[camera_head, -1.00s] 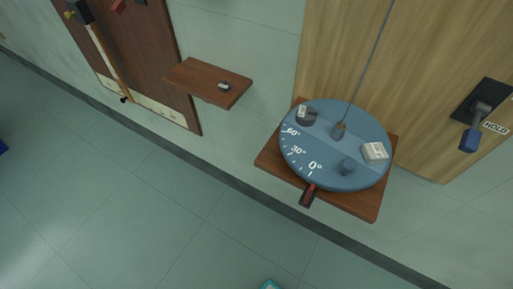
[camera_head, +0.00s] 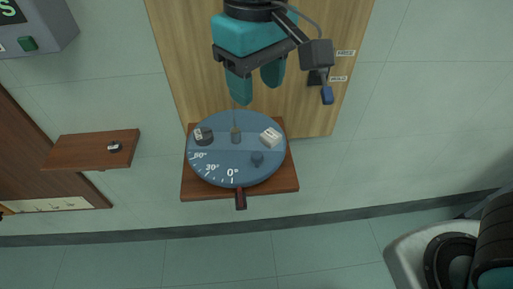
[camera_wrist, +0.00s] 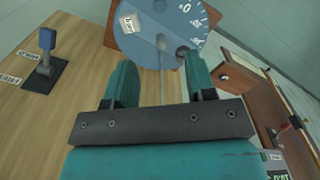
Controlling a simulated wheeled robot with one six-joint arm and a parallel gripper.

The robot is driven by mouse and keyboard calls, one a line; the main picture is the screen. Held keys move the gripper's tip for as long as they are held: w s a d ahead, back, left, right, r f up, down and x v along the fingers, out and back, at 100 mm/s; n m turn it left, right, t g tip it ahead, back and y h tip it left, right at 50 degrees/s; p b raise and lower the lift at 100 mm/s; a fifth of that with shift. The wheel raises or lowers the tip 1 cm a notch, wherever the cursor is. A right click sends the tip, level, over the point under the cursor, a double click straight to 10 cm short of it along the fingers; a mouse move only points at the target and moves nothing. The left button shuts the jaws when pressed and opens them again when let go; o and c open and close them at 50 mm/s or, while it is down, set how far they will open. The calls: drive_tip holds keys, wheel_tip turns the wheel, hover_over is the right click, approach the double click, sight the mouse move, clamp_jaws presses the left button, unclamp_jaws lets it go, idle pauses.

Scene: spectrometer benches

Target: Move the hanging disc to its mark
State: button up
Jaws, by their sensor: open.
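The blue-grey disc (camera_head: 222,163), marked 0°, 30° and 60°, lies level over a brown wall shelf (camera_head: 289,186). A thin wire rises from its central hub (camera_head: 236,135). On the disc are a dark round weight (camera_head: 204,137) with a label, a white block (camera_head: 270,138) and a small blue knob (camera_head: 257,158). A red and black pointer (camera_head: 240,199) projects from the shelf front near the 0° mark. My teal gripper (camera_head: 256,88) is open above the disc's back. In the wrist view the disc (camera_wrist: 146,44) is beyond my open fingers, and the wire runs between them.
A small brown shelf (camera_head: 75,150) with a little object (camera_head: 114,147) is to the left. A grey box (camera_head: 45,30) is upper left. The floor in front is clear.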

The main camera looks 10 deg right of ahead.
sight(257, 154)
wheel_tip(257, 154, down, 16)
drive_tip(key=shift+r, duration=0.15)
drive_tip(key=shift+c, duration=0.2)
clamp_jaws()
drive_tip(key=shift+p, duration=0.3)
